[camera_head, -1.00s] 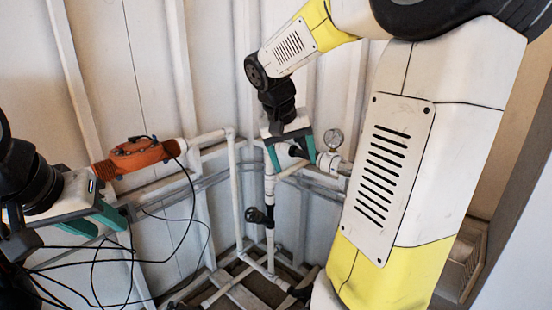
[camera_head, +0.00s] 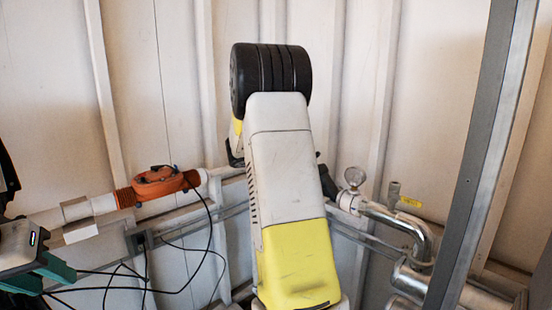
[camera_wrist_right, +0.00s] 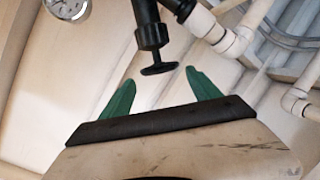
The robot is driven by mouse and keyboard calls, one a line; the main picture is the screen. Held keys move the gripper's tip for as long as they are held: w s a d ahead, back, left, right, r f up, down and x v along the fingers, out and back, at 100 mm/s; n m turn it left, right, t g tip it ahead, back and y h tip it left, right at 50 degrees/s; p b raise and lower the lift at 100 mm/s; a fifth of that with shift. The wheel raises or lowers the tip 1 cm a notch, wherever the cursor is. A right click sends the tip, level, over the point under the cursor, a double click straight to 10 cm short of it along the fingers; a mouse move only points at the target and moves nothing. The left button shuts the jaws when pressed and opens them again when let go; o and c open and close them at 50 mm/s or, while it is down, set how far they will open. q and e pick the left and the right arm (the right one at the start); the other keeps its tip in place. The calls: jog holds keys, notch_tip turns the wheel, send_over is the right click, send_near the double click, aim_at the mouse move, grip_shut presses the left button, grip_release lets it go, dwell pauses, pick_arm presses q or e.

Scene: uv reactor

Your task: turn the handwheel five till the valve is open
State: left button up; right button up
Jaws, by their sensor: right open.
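A black handwheel (camera_wrist_right: 160,69) on a black valve stem shows in the right wrist view, seen nearly edge-on. I cannot read any number on it. My right gripper (camera_wrist_right: 160,92) is open, its two green fingers apart. The handwheel appears just ahead of the fingertips and between them, with no contact visible. In the head view my right arm hides my right gripper and most of the valve area. My left gripper (camera_head: 45,272) is at the lower left edge of the head view, partly cut off; its opening is unclear.
An orange device (camera_head: 160,183) sits on the left pipe, with black cables (camera_head: 185,285) below. A grey post (camera_head: 470,160) rises at right.

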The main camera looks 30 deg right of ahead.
jog(key=x, duration=0.7)
jog(key=c, duration=1)
